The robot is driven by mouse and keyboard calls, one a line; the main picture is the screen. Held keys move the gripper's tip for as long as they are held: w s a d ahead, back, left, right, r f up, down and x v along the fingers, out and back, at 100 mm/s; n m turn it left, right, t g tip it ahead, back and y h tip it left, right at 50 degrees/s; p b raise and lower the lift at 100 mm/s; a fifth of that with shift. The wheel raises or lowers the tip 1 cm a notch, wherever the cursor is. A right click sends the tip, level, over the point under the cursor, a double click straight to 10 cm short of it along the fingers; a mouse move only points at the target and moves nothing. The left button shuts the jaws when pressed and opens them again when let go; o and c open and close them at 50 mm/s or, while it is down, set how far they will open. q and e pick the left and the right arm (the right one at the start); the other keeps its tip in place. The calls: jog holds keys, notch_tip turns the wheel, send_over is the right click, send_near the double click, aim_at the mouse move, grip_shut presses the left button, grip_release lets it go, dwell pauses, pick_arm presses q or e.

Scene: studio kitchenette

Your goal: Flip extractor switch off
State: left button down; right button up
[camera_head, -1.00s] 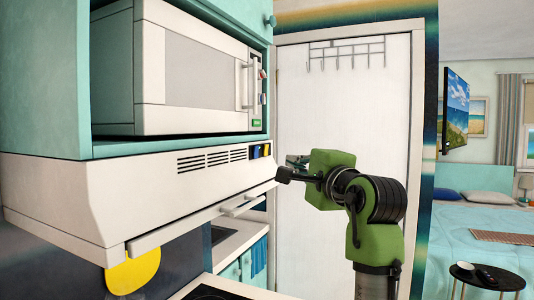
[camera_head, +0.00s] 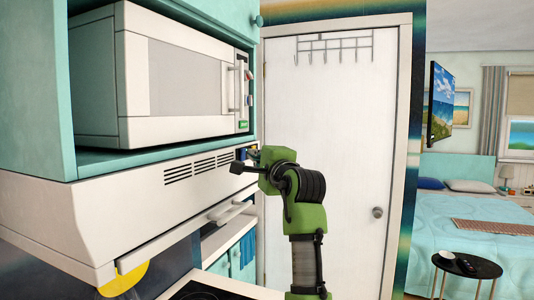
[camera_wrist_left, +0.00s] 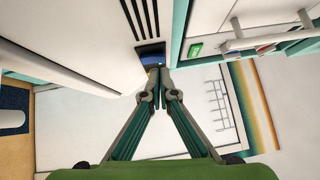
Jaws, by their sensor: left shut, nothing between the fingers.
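The extractor hood (camera_head: 120,205) is a white unit under the microwave shelf, with dark vent slots on its front. Its blue and yellow switches sit at the right end of that front, and my arm partly covers them in the head view. In the left wrist view a blue switch (camera_wrist_left: 152,57) shows just beyond the fingertips. My left gripper (camera_wrist_left: 161,71) is shut and empty, its tips at or very close to the switches; I cannot tell whether they touch. In the head view the left gripper (camera_head: 252,153) is mostly hidden behind its green wrist. My right gripper is not in view.
A white microwave (camera_head: 165,80) stands on the teal shelf above the hood. A white door (camera_head: 340,150) with a hook rack is behind my arm. A bed (camera_head: 470,205) and a small black table (camera_head: 467,266) are at the right. The counter lies below the hood.

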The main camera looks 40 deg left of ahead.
pick_arm(q)
jog(key=shift+s+a+r, duration=0.1)
jog(key=shift+s+a, duration=0.15)
jog(key=shift+a, duration=0.25)
jog(key=shift+w, duration=0.1)
jog(key=shift+r+p, duration=0.2)
jog(key=shift+p, duration=0.25)
jog(key=shift+a+r+n+g+h+p, duration=0.3)
jog(key=shift+r+n+g+h+p, duration=0.15)
jog(key=shift+p, duration=0.8)
jog(key=shift+s+f+b, duration=0.2)
jog(key=shift+f+b, duration=0.15)
jog(key=shift+f, duration=0.05)
